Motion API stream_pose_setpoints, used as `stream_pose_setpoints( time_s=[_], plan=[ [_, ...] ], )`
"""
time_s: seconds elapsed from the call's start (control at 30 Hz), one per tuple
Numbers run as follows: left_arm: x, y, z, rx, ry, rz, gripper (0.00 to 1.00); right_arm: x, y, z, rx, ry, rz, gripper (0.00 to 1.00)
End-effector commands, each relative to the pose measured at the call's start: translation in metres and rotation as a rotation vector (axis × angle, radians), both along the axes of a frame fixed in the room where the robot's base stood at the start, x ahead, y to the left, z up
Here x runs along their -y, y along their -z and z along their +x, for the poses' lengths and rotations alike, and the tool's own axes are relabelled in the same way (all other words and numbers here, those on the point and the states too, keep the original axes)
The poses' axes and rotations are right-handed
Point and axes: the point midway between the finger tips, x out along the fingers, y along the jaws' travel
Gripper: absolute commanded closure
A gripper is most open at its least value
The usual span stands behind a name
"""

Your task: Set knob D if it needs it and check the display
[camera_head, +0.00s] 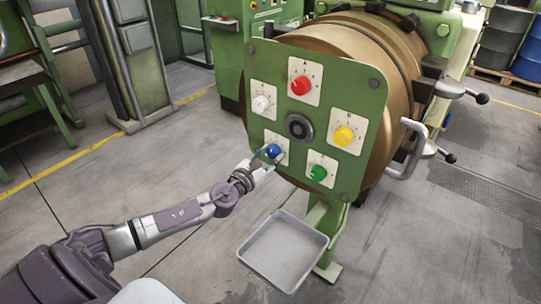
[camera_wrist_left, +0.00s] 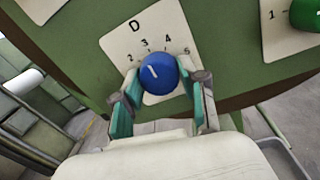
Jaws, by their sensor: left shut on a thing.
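Knob D is the blue knob (camera_head: 273,151) at the lower left of the green panel (camera_head: 262,92). In the left wrist view the blue knob (camera_wrist_left: 162,76) sits on a pale plate (camera_wrist_left: 131,29) marked D with a numbered scale. Its white mark points up and left, towards the 2 and 3 side. My left gripper (camera_head: 268,159) reaches it from below; in the wrist view its teal fingers (camera_wrist_left: 164,90) are on both sides of the knob, shut on it. My right gripper is not in view. I cannot make out a display.
The panel also has a red knob (camera_head: 301,86), a white knob (camera_head: 261,104), a yellow knob (camera_head: 344,136) and a green knob (camera_head: 318,173). A grey tray (camera_head: 252,262) stands below. A handle (camera_head: 413,150) sticks out at right. The floor at left is open.

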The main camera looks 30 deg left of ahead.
Motion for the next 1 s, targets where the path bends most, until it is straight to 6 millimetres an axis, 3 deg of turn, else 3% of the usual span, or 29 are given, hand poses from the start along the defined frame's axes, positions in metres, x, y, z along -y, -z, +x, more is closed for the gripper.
stream_pose_setpoints(
  time_s=[0.37,1.0],
  plan=[
    [0.0005,0.0001,-0.0002,-0.014,0.001,-0.184,0.93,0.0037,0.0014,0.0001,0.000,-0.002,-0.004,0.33],
    [-0.0003,-0.0020,0.0000,-0.061,-0.001,-0.783,0.93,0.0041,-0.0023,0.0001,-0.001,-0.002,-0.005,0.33]
  ],
)
